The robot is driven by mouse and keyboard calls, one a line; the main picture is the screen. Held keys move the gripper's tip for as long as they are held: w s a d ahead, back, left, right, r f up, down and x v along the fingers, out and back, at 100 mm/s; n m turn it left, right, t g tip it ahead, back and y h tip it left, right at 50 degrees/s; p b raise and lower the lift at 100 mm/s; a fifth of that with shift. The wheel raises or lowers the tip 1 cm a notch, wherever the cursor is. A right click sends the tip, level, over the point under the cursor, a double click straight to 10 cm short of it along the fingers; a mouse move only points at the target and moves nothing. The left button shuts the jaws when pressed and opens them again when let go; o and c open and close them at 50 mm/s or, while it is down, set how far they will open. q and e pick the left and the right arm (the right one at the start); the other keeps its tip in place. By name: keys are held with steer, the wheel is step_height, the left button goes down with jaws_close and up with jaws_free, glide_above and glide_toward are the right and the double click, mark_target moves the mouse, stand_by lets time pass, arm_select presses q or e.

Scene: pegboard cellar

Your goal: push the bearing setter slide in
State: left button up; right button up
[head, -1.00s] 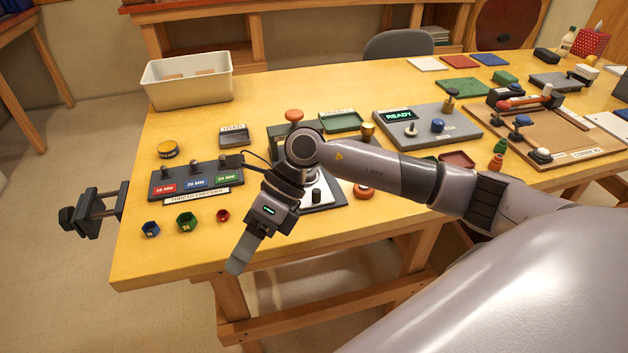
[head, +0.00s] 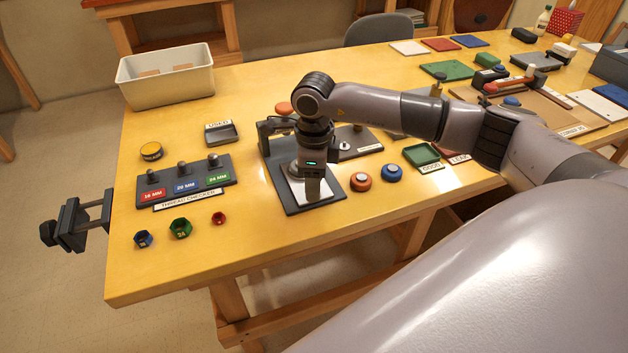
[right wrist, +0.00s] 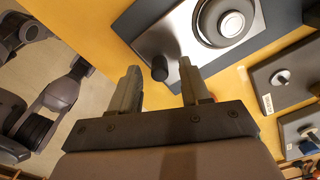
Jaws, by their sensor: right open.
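The bearing setter has a dark base (head: 279,177) near the table's front edge, with a silver slide plate (head: 294,188) on it. In the right wrist view the slide plate (right wrist: 158,38) carries a black knob (right wrist: 160,68) and a round ringed seat (right wrist: 222,22). My right gripper (head: 313,198) points down over the front of the setter and hides part of the plate. In the right wrist view its open fingers (right wrist: 160,75) stand apart, with the black knob showing between their tips. I cannot tell whether they touch it. My left gripper is out of view.
The thread checker (head: 187,183) and several nuts are to the left. A dark vise (head: 75,222) juts from the left edge.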

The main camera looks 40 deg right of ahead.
steer(key=shift+f, duration=0.45)
